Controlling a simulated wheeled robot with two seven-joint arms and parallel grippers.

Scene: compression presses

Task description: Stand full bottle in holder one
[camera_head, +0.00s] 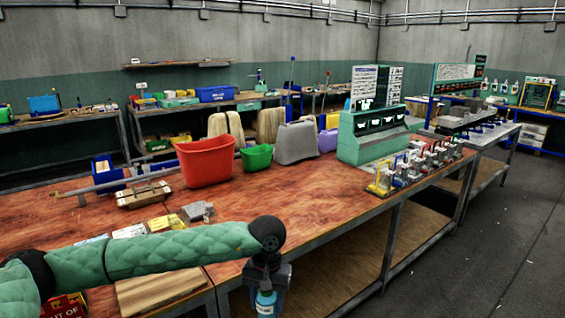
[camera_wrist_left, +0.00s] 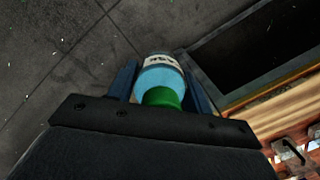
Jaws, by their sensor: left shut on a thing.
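My left gripper (camera_head: 267,285) hangs below my arm, in front of the near edge of the wooden workbench. It is shut on a bottle (camera_head: 266,303) with a blue body. In the left wrist view the bottle (camera_wrist_left: 161,75) sits between the two fingers (camera_wrist_left: 160,90) and shows a green cap, light-blue body and white label with dark print. A row of small stands with yellow, blue and red frames (camera_head: 383,180) is along the bench's right front edge. I cannot tell which is holder one. My right gripper is not in view.
The workbench (camera_head: 315,200) has bare wood in front. A red bin (camera_head: 206,161), green bin (camera_head: 257,157) and grey container (camera_head: 296,143) stand on it. A green console (camera_head: 370,137) is behind the stands. Grey floor (camera_head: 480,260) is open at the right.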

